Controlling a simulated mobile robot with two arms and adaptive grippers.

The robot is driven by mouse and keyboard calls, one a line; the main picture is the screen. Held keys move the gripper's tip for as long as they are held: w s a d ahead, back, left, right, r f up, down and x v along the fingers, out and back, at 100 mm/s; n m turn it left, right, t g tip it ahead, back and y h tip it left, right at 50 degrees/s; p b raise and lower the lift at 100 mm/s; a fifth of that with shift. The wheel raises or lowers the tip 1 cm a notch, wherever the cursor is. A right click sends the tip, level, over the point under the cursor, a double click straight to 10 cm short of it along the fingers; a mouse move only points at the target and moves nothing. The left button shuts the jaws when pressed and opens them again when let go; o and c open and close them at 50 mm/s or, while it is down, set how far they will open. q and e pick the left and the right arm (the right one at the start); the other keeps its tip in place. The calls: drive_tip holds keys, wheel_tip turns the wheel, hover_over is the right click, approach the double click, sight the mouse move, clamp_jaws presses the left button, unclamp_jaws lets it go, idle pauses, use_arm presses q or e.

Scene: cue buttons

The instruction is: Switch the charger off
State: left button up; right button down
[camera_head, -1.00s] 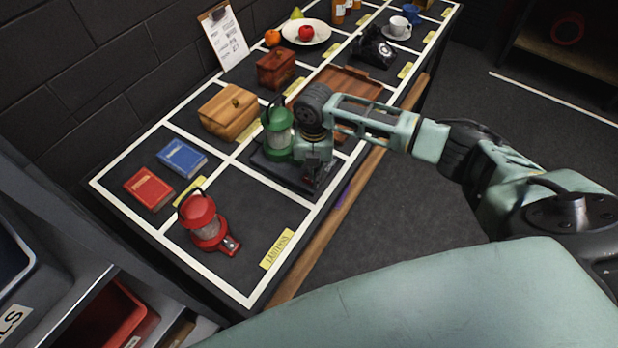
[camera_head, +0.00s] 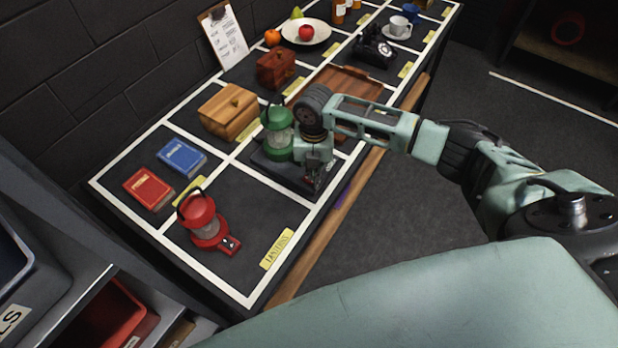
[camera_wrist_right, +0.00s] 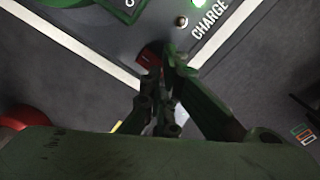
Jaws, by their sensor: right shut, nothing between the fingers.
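The charger (camera_head: 268,170) is a dark flat base on the table, with a green lantern (camera_head: 278,140) on it. In the right wrist view its grey panel (camera_wrist_right: 163,33) shows the word CHARGE, a lit green lamp (camera_wrist_right: 197,3), a small tan knob (camera_wrist_right: 181,21) and a dark red switch (camera_wrist_right: 149,58). My right gripper (camera_head: 316,180) is shut and empty, low over the charger's front edge. Its fingertips (camera_wrist_right: 172,52) lie right beside the red switch and partly cover it. I cannot tell whether they touch it. My left gripper is not in view.
A red lantern (camera_head: 203,220) stands in the nearer cell, with a yellow label (camera_head: 277,249). A red book (camera_head: 149,188), a blue book (camera_head: 182,157) and a wooden box (camera_head: 228,111) lie behind. A wooden tray (camera_head: 345,84) is beyond. The table's front edge is close to my gripper.

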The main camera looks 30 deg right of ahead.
drive_tip(key=shift+s+f+b, duration=0.15)
drive_tip(key=shift+f+b, duration=0.4)
drive_tip(key=shift+f, duration=0.4)
idle(0.4)
drive_tip(key=shift+r+p, duration=0.85)
drive_tip(key=shift+p, duration=0.15)
wheel_tip(320, 180, up, 5)
drive_tip(key=p, duration=0.5)
drive_tip(key=shift+r, duration=0.2)
drive_tip(key=shift+f, duration=0.1)
